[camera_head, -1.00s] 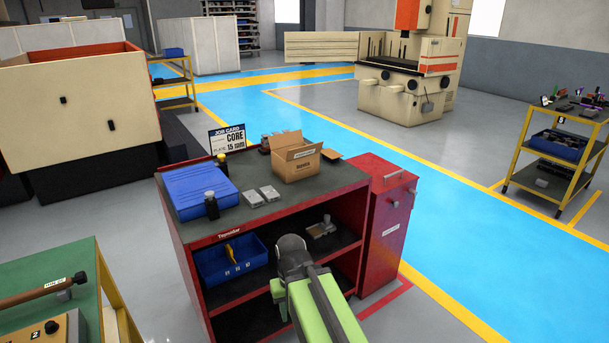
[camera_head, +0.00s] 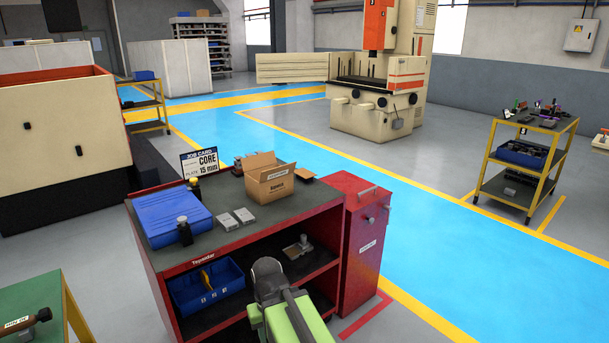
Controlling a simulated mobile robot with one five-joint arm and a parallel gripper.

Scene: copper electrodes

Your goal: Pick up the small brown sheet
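I cannot make out a small brown sheet for certain in this view. An open brown cardboard box (camera_head: 270,180) stands on the dark top of the red cabinet (camera_head: 150,258), with its flaps spread. My green and grey arm (camera_head: 285,316) reaches up from the bottom edge, in front of the cabinet's open shelves. Its grey end part (camera_head: 267,277) overlaps the shelves in the picture. I cannot see any gripper fingers.
A yellow trolley (camera_head: 487,158) stands right; blue floor (camera_head: 440,235) between is clear.

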